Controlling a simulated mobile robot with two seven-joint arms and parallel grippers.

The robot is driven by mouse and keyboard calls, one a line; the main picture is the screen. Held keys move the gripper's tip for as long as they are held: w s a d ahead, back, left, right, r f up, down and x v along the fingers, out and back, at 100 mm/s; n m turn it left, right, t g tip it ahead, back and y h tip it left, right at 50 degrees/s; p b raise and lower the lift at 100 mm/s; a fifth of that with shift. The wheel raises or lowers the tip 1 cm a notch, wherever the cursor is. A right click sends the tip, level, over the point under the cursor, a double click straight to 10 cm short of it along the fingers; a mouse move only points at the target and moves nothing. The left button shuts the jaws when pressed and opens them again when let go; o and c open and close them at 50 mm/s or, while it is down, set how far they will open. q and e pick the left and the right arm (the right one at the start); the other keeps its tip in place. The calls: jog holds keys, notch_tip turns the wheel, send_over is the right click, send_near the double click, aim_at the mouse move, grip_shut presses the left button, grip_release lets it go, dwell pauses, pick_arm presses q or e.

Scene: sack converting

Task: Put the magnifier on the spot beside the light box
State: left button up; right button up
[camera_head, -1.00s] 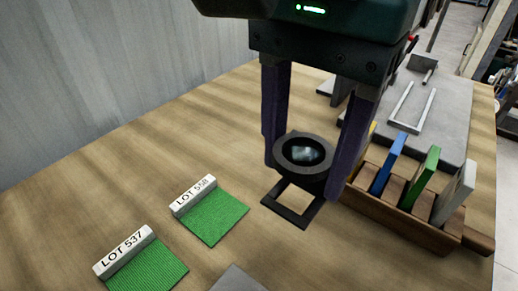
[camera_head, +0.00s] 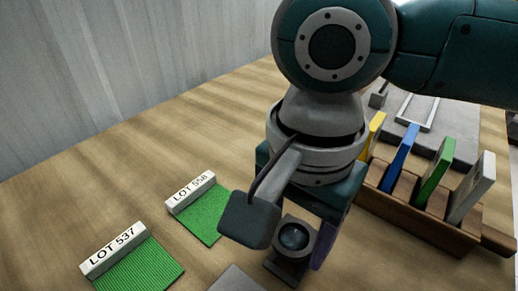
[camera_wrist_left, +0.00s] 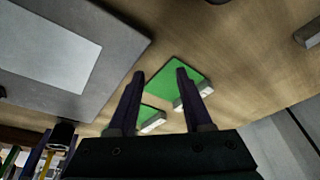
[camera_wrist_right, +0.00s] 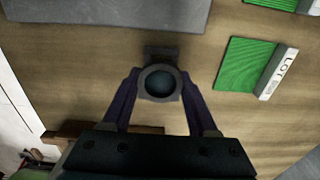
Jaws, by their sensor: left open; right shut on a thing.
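The magnifier (camera_head: 293,235), a dark ring with a round lens on a dark base, is held by my right gripper (camera_head: 300,238). In the right wrist view the magnifier (camera_wrist_right: 160,83) sits between the two shut fingers. The light box (camera_wrist_left: 55,50), a grey slab with a paler panel, fills the upper left of the left wrist view. Its edge also shows at the top of the right wrist view (camera_wrist_right: 110,12) and at the bottom of the head view (camera_head: 238,281). My left gripper (camera_wrist_left: 160,76) is open and empty. I cannot make out a marked spot.
Two green pads, LOT 558 (camera_head: 203,213) and LOT 537 (camera_head: 138,270), lie at the left with white label blocks. A wooden rack (camera_head: 420,214) holding coloured cards stands at the right. A grey plate (camera_head: 462,122) is behind it. Bare wood lies between the pads and the wall.

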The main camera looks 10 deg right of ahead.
aim_at(296, 233)
pick_arm(q)
jog(key=shift+r, duration=0.1)
pick_arm(e)
jog(key=shift+f, duration=0.15)
jog(key=o, duration=1.4)
jog(key=shift+c, duration=0.2)
pick_arm(q)
notch_tip(296, 233, up, 3)
jog(key=p, duration=0.3)
pick_arm(e)
notch_tip(296, 233, up, 12)
jog(key=s+a+f+n+t+y, duration=0.2)
jog(key=s+a+f+n+y, duration=0.25)
jog(key=n, duration=0.25)
jog(key=s+d+f+n, duration=0.1)
jog(key=d, duration=0.1)
jog(key=s+d+f+n+t+h, duration=0.1)
jog(key=d, duration=0.1)
jog(key=s+d+f+n+h, duration=0.1)
jog(key=d, duration=0.2)
jog(key=shift+s+t, duration=0.3)
jog(key=shift+s, duration=0.05)
jog(key=s+d, duration=0.1)
jog(key=d, duration=0.1)
jog(key=s+d+f+n+h, duration=0.1)
jog(key=d, duration=0.1)
jog(key=s+d+n+h, duration=0.1)
jog(key=s+d, duration=0.1)
jog(key=d, duration=0.1)
jog(key=shift+f, duration=0.15)
